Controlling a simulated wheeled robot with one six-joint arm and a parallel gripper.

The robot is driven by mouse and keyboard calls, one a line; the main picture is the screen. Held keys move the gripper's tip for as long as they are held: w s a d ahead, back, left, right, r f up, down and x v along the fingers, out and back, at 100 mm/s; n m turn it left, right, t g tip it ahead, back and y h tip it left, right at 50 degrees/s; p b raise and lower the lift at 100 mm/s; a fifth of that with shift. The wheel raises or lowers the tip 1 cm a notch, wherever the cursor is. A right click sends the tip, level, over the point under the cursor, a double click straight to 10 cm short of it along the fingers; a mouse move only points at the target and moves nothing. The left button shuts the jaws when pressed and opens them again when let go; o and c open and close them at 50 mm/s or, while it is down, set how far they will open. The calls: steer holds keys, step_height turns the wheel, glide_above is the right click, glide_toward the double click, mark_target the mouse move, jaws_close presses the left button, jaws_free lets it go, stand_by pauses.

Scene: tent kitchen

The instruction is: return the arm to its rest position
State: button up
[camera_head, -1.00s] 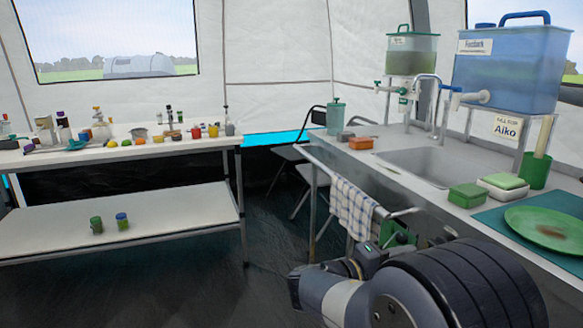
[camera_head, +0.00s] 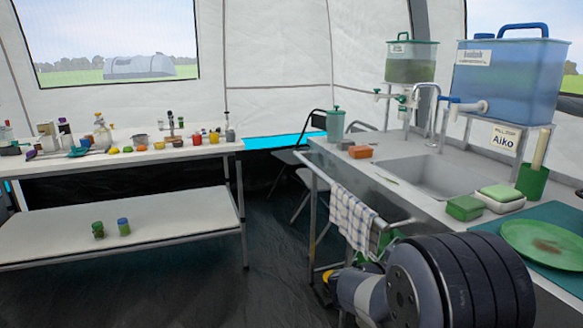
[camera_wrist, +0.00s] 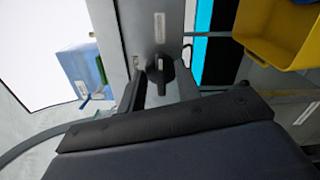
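My arm (camera_head: 455,285) is folded low at the bottom right of the head view, in front of the sink counter. Its thick dark ringed joint covers part of the counter's front. My gripper is not clearly visible in the head view, being low behind the arm's links. In the wrist view, dark parts that look like my gripper (camera_wrist: 160,88) show above a broad dark panel. I cannot tell whether its fingers are apart, and I see no object clearly held.
The sink counter (camera_head: 400,205) is close on the right, with a checked towel (camera_head: 353,215) on its rail. A green plate (camera_head: 545,245) lies on it. A white table (camera_head: 180,150) with several items stands left. Floor between is clear. The wrist view shows a yellow bin (camera_wrist: 280,35).

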steer(key=n+p, duration=0.1)
steer(key=p, duration=0.1)
steer(key=n+p, duration=0.3)
steer(key=p, duration=0.1)
steer(key=shift+w+r+p, duration=0.1)
steer(key=shift+r+p, duration=0.15)
steer(key=shift+p, duration=0.1)
steer(key=shift+f+n, duration=0.15)
steer(key=shift+n, duration=0.25)
